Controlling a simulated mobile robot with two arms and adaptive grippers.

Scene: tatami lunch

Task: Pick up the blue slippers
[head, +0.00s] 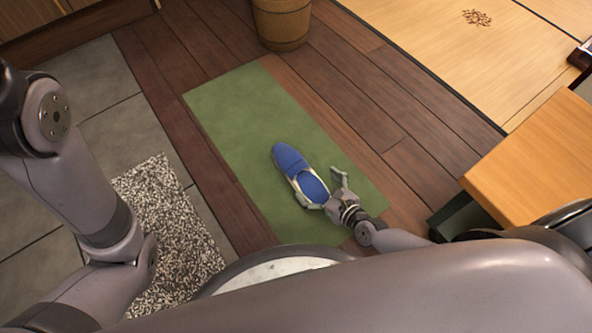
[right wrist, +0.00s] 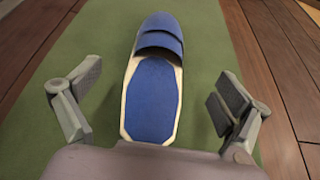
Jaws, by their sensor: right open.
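One blue slipper (head: 295,167) with a pale sole edge lies on the green mat (head: 225,105) in the head view. I see only one slipper. My right gripper (head: 322,190) is open at the slipper's heel end, with one finger on each side. In the right wrist view the slipper (right wrist: 152,95) lies between the spread fingers of the right gripper (right wrist: 152,95), its toe pointing away. Gaps show between the fingers and the slipper. My left arm shows at the left of the head view, but its gripper is not visible.
A speckled rug (head: 178,235) lies on grey tiles at left. A wooden furniture corner (head: 535,150) juts in at right. Dark floorboards (head: 370,85) around the mat are clear.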

